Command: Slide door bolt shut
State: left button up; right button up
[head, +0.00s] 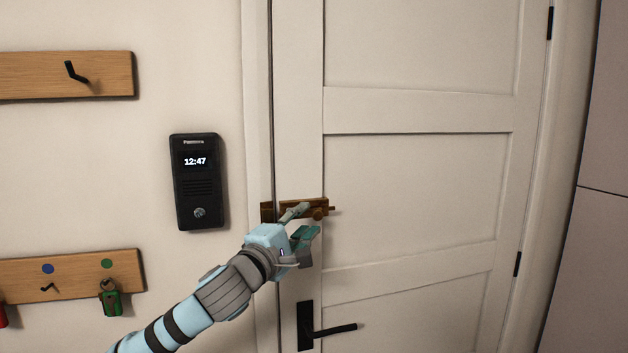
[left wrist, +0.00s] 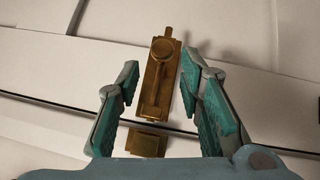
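A brass door bolt (head: 319,209) is mounted on the edge of the cream door, above the handle. In the left wrist view, the bolt (left wrist: 161,75) has a round knob near its far end, and its rod sticks out past the plate there. A separate brass keeper (left wrist: 147,142) sits across the dark door gap, with a space between it and the bolt's plate. My left gripper (head: 306,220) is at the bolt, with its fingers apart. In the wrist view the left gripper (left wrist: 161,85) has one finger either side of the bolt, neither visibly touching it. My right gripper is out of view.
A black door handle (head: 333,330) is below the bolt. A black intercom (head: 199,182) hangs on the wall to the left. Wooden hook rails (head: 115,75) are further left, the lower one (head: 75,278) holding keys. The door's panels to the right are clear.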

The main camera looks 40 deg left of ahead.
aim_at(314, 211)
pick_arm(q)
jog(key=p+x, duration=0.2)
jog(key=x, duration=0.3)
jog(key=shift+w+f, duration=0.1)
jog(key=shift+w, duration=0.15)
jog(key=shift+s, duration=0.15)
jog(key=shift+c, duration=0.7)
grip_shut()
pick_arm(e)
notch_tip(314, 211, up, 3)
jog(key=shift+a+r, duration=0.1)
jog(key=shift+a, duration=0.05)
